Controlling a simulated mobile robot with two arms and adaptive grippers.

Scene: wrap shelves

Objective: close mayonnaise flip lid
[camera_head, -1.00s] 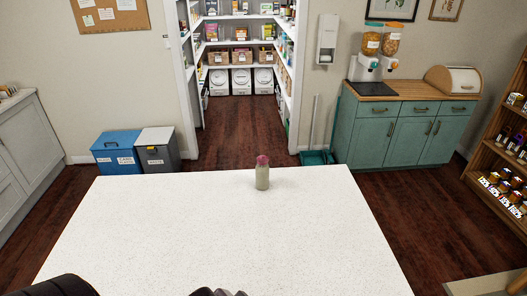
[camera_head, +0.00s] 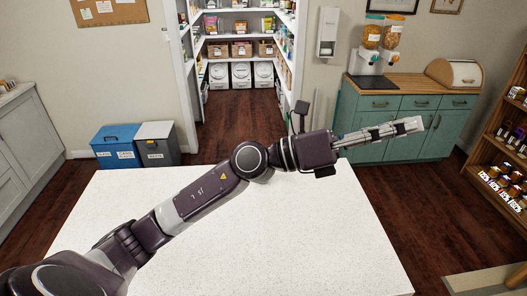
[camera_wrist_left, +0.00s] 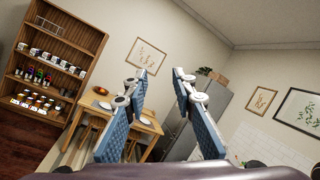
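The mayonnaise bottle is not visible now. My left arm crosses the head view over the spot where it stood, near the far edge of the white table (camera_head: 270,245). My left gripper (camera_head: 408,126) extends past the table's far right edge, pointing right. In the left wrist view its two blue-padded fingers (camera_wrist_left: 160,76) are apart with nothing between them, so it is open and empty. My right gripper is not in view.
A teal cabinet (camera_head: 385,135) with cereal dispensers (camera_head: 372,35) and a bread box (camera_head: 455,76) stands beyond my gripper. A wooden shelf (camera_head: 490,150) is at right. Blue (camera_head: 117,146) and grey (camera_head: 157,143) bins stand beyond the table. The visible tabletop is clear.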

